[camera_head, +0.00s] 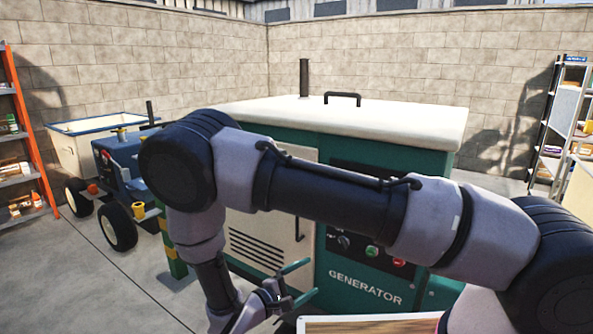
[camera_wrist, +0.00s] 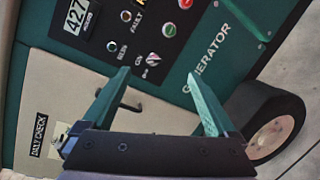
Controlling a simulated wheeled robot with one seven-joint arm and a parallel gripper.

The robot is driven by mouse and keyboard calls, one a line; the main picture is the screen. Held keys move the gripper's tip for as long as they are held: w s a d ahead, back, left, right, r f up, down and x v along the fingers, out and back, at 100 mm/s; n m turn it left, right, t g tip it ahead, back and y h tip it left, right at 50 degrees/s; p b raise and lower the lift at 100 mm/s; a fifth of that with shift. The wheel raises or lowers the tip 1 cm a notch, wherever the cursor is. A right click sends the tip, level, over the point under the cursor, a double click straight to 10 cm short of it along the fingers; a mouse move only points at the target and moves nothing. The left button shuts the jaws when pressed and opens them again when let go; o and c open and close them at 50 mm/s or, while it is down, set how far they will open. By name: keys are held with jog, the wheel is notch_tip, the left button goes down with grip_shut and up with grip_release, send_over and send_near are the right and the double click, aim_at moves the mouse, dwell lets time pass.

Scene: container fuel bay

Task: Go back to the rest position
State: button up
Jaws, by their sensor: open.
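My gripper (camera_head: 296,284) is low in front of the green generator (camera_head: 435,293), with its two green fingers spread and nothing between them. In the wrist view, my gripper (camera_wrist: 160,98) is open and faces the generator's front. There the control panel shows a rotary switch (camera_wrist: 152,60), a green button (camera_wrist: 169,30), a red button and a display reading 427. A cream door (camera_wrist: 75,85) with a dark handle and a "DAILY CHECK" label is beside the panel. I cannot tell whether the fingers touch anything. My arm hides part of the generator's front in the head view.
A blue cart (camera_head: 125,165) with a pale bin stands to the left. An orange shelf (camera_head: 30,130) is at the far left, and another shelf (camera_head: 565,120) at the right. A block wall (camera_head: 200,60) closes the back. Concrete floor at the lower left is clear.

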jog(key=w+d+r+m+g+y, duration=0.1)
jog(key=d+r+m+g+y, duration=0.35)
jog(key=r, duration=0.75)
jog(key=d+r+m+g+y, duration=0.1)
jog(key=d+r+m+g, duration=0.65)
jog(key=r, duration=0.45)
jog(key=s+d+r+m+t+y, duration=0.3)
jog(key=s+d+r+y, duration=0.1)
jog(key=r, duration=0.6)
jog(key=s+d+r+m+t+y, duration=0.3)
jog(key=s+d+r+t+y, duration=0.1)
jog(key=r, duration=0.7)
jog(key=shift+s+d+t, duration=0.3)
jog(key=shift+s+d, duration=0.35)
jog(key=shift+d, duration=0.55)
